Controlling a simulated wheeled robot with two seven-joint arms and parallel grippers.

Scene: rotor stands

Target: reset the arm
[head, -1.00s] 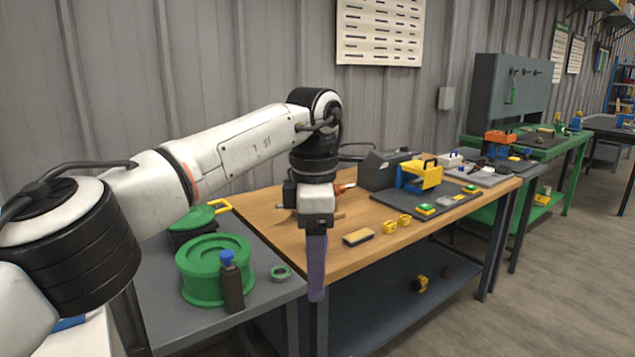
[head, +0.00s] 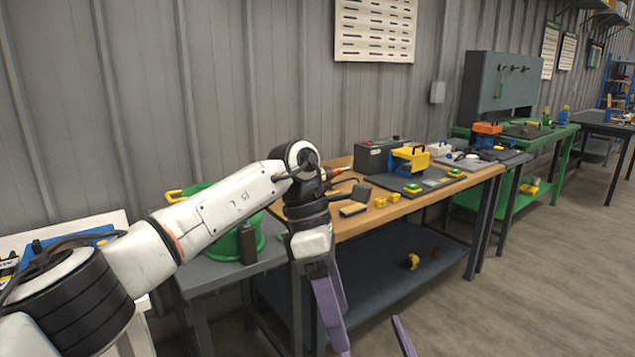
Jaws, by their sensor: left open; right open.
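My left arm comes in from the left and bends down at the wrist. My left gripper (head: 346,328) hangs in front of the wooden bench (head: 432,202), pointing down. Its purple fingers are apart, with nothing seen between them. It touches nothing that I can see. One purple fingertip of my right gripper (head: 403,337) shows at the bottom edge, over the floor. The rest of the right gripper and its arm are out of view.
The wooden bench carries a yellow-and-blue item (head: 410,160), a dark box (head: 378,156) and small yellow pieces. A green bench (head: 545,140) stands farther right. The floor at right is clear.

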